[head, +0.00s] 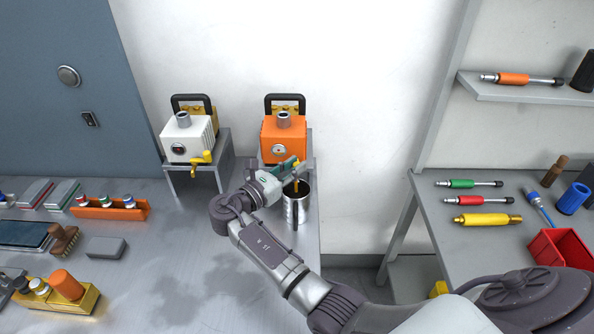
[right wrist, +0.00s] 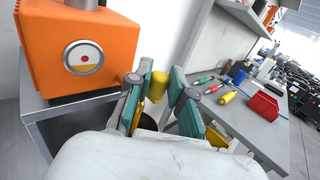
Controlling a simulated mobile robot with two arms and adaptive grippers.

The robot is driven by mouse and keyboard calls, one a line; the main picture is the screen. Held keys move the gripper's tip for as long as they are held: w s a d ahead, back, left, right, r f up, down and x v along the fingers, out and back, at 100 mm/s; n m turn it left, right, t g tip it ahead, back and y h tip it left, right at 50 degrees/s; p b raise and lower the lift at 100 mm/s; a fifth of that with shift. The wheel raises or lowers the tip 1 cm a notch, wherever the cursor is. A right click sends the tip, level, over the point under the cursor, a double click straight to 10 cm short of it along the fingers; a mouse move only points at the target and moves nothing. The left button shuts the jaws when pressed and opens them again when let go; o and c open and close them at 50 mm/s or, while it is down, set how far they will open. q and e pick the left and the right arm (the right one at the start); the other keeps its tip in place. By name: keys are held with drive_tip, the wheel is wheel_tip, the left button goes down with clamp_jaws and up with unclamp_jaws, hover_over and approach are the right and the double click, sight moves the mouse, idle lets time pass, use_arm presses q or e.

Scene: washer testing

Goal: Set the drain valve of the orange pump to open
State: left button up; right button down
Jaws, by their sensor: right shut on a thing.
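The orange pump (head: 284,138) stands on a small metal stand at the back edge of the table; its orange body and round gauge also show in the right wrist view (right wrist: 82,52). Its drain valve is yellow (right wrist: 158,86) and sits at the pump's front right. My right gripper (head: 287,167) is shut on the valve, with the green finger pads (right wrist: 160,97) on both sides of it. The fingers hide part of the valve, so its exact setting is unclear. A metal cup (head: 296,208) stands below the valve. My left gripper is not in view.
A white pump (head: 186,138) with a yellow valve (head: 201,160) stands to the left on its own stand (head: 222,160). An orange rack (head: 108,208), a brush (head: 64,240) and a grey block (head: 106,247) lie on the left table. A side table (head: 428,215) at right holds tools.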

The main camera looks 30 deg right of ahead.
drive_tip(key=shift+w+a+m+g, duration=0.15)
drive_tip(key=shift+m+g, duration=0.25)
drive_tip(key=shift+g, duration=0.2)
drive_tip(key=c, duration=1)
unclamp_jaws()
drive_tip(key=v, duration=0.7)
drive_tip(key=shift+a+f, duration=0.1)
drive_tip(key=shift+a, duration=0.15)
